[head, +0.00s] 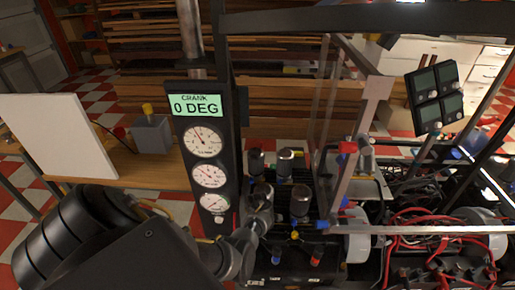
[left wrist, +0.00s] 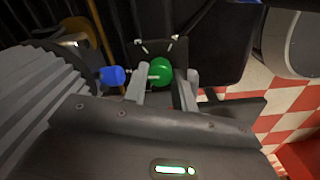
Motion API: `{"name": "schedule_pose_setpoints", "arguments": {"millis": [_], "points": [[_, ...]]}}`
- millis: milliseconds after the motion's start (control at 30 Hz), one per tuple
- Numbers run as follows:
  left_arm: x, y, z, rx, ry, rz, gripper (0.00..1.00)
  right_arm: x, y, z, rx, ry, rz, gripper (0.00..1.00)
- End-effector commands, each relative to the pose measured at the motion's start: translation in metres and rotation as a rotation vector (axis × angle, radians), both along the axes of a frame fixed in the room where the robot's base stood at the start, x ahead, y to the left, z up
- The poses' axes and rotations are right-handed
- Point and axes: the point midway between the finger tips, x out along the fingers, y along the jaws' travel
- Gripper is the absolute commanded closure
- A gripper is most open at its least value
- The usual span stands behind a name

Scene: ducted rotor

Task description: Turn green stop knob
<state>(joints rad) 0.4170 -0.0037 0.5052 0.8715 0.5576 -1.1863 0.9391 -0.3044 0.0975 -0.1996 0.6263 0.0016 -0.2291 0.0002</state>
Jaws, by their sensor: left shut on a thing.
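The round green stop knob (left wrist: 161,71) shows in the left wrist view, on a thin light stem against a dark panel. My left gripper (left wrist: 164,78) has one grey finger on each side of the knob and is shut on it. In the head view my left gripper (head: 262,208) reaches in from the lower left, beside the gauge column, among dark cylinders. The green knob is hidden there. A blue knob (left wrist: 112,76) sits just left of the left finger in the left wrist view. My right gripper is not in view.
A gauge column (head: 205,160) with several dials and a display reading "CRANK 0 DEG" stands by my left arm. Dark-capped cylinders (head: 299,200), a clear panel (head: 325,100) and red wiring (head: 410,235) crowd the right. A white board (head: 45,135) stands at left.

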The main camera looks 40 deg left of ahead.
Motion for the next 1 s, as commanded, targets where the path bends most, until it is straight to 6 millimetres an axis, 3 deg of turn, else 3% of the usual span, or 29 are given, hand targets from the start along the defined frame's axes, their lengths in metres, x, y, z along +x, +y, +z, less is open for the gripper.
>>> {"name": "schedule_pose_setpoints", "arguments": {"millis": [367, 1000], "points": [[-0.001, 0.001, 0.002, 0.0, 0.002, -0.357, 0.96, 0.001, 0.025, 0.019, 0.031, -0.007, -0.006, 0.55], [0.0, 0.002, 0.001, 0.003, 0.001, -0.825, 0.96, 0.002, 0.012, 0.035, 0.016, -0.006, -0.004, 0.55]]}}
